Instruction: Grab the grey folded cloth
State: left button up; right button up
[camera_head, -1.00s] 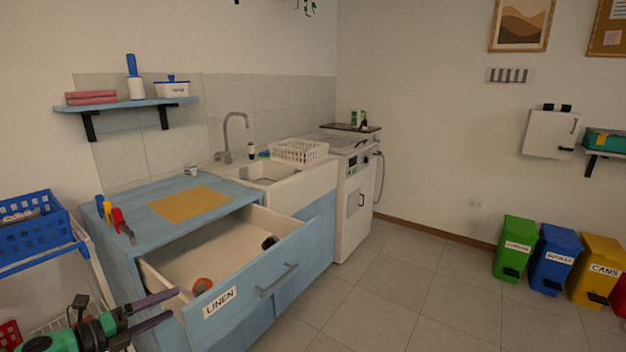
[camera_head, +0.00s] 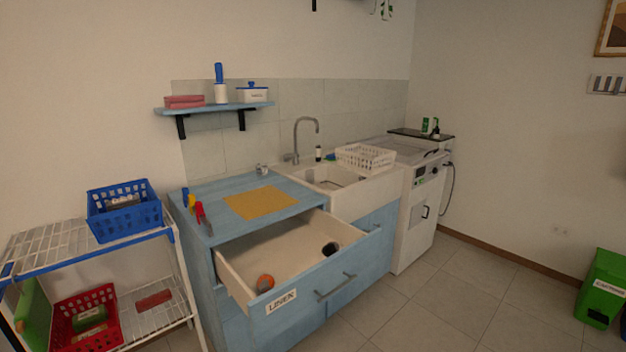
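I cannot make out a grey folded cloth in this view. Folded reddish cloths (camera_head: 185,102) lie stacked on the blue wall shelf (camera_head: 215,108). Neither of my grippers is in view.
A white wire rack (camera_head: 45,246) at the left holds a blue basket (camera_head: 124,211) and, below, a red basket (camera_head: 88,318) and a flat red item (camera_head: 153,300). A yellow cloth (camera_head: 261,202) lies on the blue counter.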

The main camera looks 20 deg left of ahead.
aim_at(112, 205)
jog(key=u, duration=1.7)
jog(key=i+j+z, duration=0.25)
jog(key=j, duration=0.15)
jog(key=j+z, duration=0.25)
jog(key=i+j+z, duration=0.25)
jog(key=j, duration=0.3)
jog(key=k, duration=0.1)
